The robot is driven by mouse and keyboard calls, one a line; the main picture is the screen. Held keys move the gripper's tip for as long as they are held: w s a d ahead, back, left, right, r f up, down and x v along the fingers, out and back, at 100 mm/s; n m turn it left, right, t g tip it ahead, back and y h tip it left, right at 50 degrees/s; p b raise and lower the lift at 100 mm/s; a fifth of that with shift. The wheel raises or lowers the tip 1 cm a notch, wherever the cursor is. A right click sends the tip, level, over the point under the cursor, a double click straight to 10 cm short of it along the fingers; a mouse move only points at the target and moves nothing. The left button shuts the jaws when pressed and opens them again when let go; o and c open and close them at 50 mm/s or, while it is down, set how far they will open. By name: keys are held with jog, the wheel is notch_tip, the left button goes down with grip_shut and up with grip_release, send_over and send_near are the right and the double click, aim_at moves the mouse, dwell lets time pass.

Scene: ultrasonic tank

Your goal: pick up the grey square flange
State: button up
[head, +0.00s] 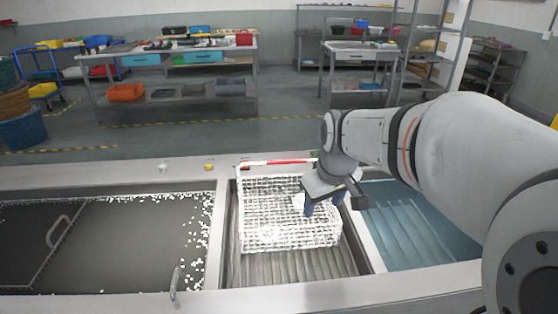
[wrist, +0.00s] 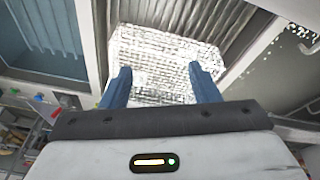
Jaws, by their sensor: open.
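My gripper (head: 322,205) is open, with its two blue fingers pointing down over the right part of a white wire basket (head: 262,238). In the wrist view the open fingers (wrist: 160,71) are apart, with the basket mesh (wrist: 150,45) beyond them and nothing clearly held between them. A small pale patch (head: 298,202) shows in the basket just left of the fingers; I cannot tell whether it is the grey square flange. I cannot make out the flange for certain in either view, as bright mesh and my gripper hide part of the basket's inside.
The basket sits in the middle tank (head: 300,266) with a red handle bar (head: 290,161) at its back. A dark tank with white bits (head: 130,235) is on the left, a blue tank (head: 410,228) on the right. Metal rims separate the tanks. Workbenches stand far behind.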

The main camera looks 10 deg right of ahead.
jog(key=w+a+f+n+t+p, duration=0.15)
jog(key=w+a+n, duration=0.25)
jog(key=w, duration=1.1)
jog(key=w+a+r+n+p, duration=0.1)
jog(key=w+a+n+p, duration=0.3)
jog(key=w, duration=1.1)
jog(key=n+g+p, duration=0.2)
jog(key=n+g, duration=0.3)
jog(key=n, duration=0.2)
send_over(301, 196)
notch_tip(301, 196, down, 16)
jog(key=shift+w+a+r, duration=0.1)
jog(key=shift+w+r, duration=0.05)
jog(key=shift+r, duration=0.1)
jog(key=f+p, duration=0.1)
jog(key=f, duration=0.1)
jog(key=f+p, duration=0.1)
jog(key=f, duration=0.2)
jog(key=f+p, duration=0.1)
jog(key=f, duration=0.1)
jog(key=shift+d+f, duration=0.25)
jog(key=shift+c, duration=0.5)
jog(key=c, duration=1.1)
